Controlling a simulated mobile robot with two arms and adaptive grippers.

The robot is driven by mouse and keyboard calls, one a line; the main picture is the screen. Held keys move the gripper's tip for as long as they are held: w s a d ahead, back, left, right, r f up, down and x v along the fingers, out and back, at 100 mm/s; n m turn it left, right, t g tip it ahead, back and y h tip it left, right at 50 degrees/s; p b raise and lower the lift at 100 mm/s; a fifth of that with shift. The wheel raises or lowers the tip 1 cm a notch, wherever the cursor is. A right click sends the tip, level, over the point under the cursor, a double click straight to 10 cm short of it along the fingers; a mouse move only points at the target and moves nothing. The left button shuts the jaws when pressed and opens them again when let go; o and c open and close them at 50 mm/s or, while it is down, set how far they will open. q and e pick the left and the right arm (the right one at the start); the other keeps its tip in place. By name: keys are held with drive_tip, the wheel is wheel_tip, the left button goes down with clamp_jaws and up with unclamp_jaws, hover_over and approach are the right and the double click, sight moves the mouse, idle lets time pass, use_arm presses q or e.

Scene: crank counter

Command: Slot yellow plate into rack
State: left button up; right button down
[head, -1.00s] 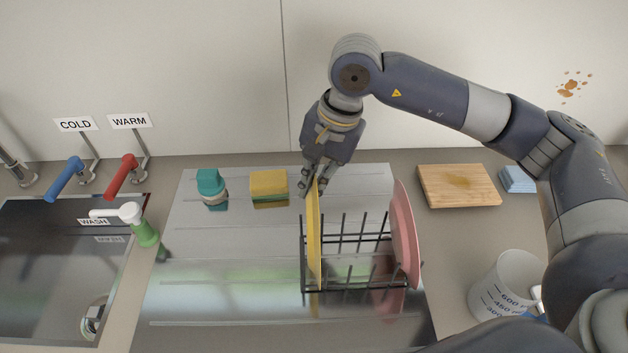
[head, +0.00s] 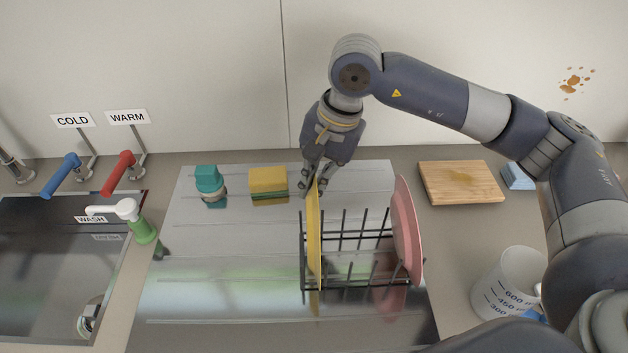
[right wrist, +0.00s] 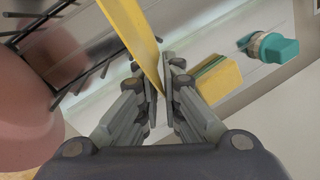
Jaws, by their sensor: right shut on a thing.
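The yellow plate (head: 314,235) stands upright, seen nearly edge-on, at the left end of the black wire rack (head: 350,240). My right gripper (head: 316,184) is shut on the plate's upper back edge. The right wrist view shows the yellow plate (right wrist: 136,40) between the two fingers (right wrist: 162,82). The plate's lower part is among the rack's left wires; whether it rests on the rack's bottom I cannot tell. A pink plate (head: 406,230) stands in the rack's right end, and it shows at the left of the right wrist view (right wrist: 30,110). My left gripper is not in view.
The rack stands on a shiny metal drainboard (head: 220,270). A yellow-green sponge (head: 268,182) and a teal-topped brush (head: 209,180) lie left of my gripper. A cutting board (head: 460,182) and a measuring jug (head: 507,282) are at the right. The sink (head: 50,260) is at the left.

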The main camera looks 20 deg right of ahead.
drive_tip(key=shift+f, duration=0.3)
drive_tip(key=c, duration=1.7)
unclamp_jaws()
drive_tip(key=v, duration=0.3)
drive_tip(key=a+v, duration=0.1)
drive_tip(key=v, duration=0.2)
drive_tip(key=a+v, duration=0.1)
drive_tip(key=v, duration=0.3)
drive_tip(key=shift+w+r, duration=0.15)
drive_tip(key=shift+w, duration=0.2)
drive_tip(key=shift+s, duration=0.1)
